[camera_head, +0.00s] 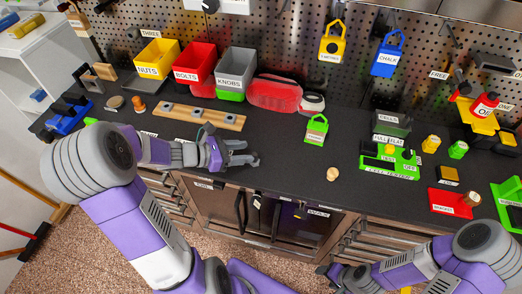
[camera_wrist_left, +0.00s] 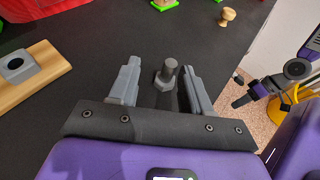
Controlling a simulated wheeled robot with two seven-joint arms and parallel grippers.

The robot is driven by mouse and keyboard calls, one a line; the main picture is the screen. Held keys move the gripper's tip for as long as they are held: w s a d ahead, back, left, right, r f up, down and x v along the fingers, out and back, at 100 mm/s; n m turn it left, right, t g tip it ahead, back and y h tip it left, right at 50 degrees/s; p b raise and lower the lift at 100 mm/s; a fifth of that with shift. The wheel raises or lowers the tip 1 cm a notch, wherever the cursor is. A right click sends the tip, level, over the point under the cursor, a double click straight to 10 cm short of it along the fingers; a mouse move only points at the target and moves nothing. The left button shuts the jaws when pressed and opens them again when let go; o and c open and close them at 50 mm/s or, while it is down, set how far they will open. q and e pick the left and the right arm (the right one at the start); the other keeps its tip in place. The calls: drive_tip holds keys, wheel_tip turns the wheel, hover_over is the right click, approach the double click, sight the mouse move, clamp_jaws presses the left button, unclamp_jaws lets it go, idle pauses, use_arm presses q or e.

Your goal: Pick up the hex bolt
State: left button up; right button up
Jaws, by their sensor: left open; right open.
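A grey hex bolt (camera_wrist_left: 167,76) stands on the dark bench top in the left wrist view, its wider hex head down and its shank up. My left gripper (camera_wrist_left: 160,65) is open, with one finger on each side of the bolt and a visible gap to both. In the head view my left gripper (camera_head: 252,152) is low over the bench, left of the middle. I cannot make out the bolt clearly there beside the fingers. My right gripper (camera_head: 332,273) is open and empty, low in front of the bench and away from the bolt.
A wooden block with grey nuts (camera_head: 199,116) lies behind my left gripper. Yellow, red and grey bins (camera_head: 236,67) stand at the back. A small wooden knob (camera_head: 333,174) and a green tag holder (camera_head: 316,128) are to the right. The bench between is clear.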

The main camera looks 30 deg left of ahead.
sight(257, 160)
use_arm(q)
drive_tip(key=shift+w+d+f+b, duration=0.15)
drive_tip(key=shift+d+f, duration=0.1)
drive_tip(key=shift+d, duration=0.15)
drive_tip(key=shift+w+d+f+b, duration=0.1)
drive_tip(key=shift+d+f+b, duration=0.1)
drive_tip(key=shift+d, duration=0.15)
drive_tip(key=x, duration=0.2)
drive_tip(key=b+x, duration=0.1)
drive_tip(key=shift+d+f, duration=0.35)
drive_tip(key=shift+w+d+f, duration=0.1)
drive_tip(key=shift+w+d, duration=0.15)
drive_tip(key=shift+w, duration=0.1)
clamp_jaws()
